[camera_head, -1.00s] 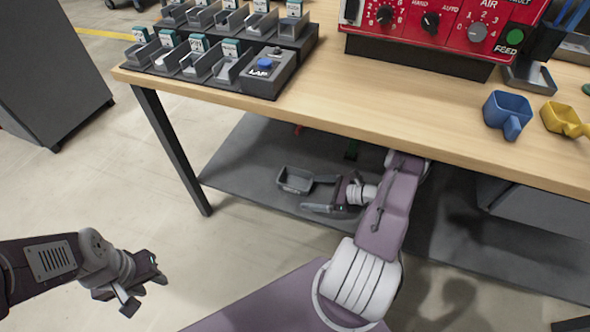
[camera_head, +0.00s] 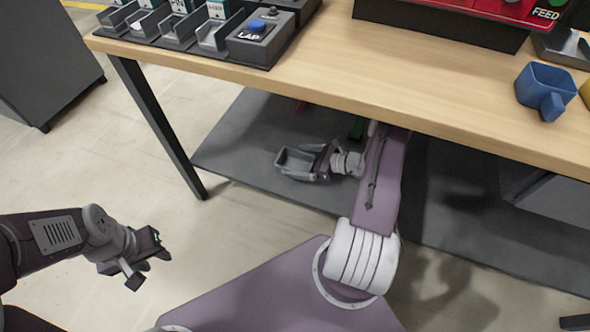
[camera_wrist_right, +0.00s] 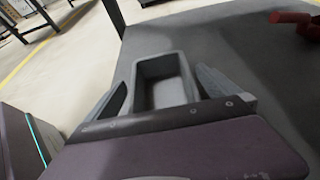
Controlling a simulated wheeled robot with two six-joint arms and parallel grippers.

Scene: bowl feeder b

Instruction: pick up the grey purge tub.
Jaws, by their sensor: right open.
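The grey purge tub (camera_head: 294,158) is a small open box on the dark lower shelf under the table. It also shows in the right wrist view (camera_wrist_right: 163,80), with its open top and hollow inside visible. My right gripper (camera_head: 300,168) is at the tub under the table. In the right wrist view my right gripper (camera_wrist_right: 163,95) is open, with one finger on each side of the tub. I cannot tell whether the fingers touch it. My left gripper (camera_head: 146,268) hangs over the floor at the left, away from the table, seemingly empty.
The lower shelf (camera_head: 235,140) has free room around the tub. The wooden tabletop (camera_head: 400,85) lies above my right arm, and a table leg (camera_head: 158,125) stands at the left. A red object (camera_wrist_right: 292,18) lies further along the shelf. A blue scoop (camera_head: 545,88) is on the tabletop.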

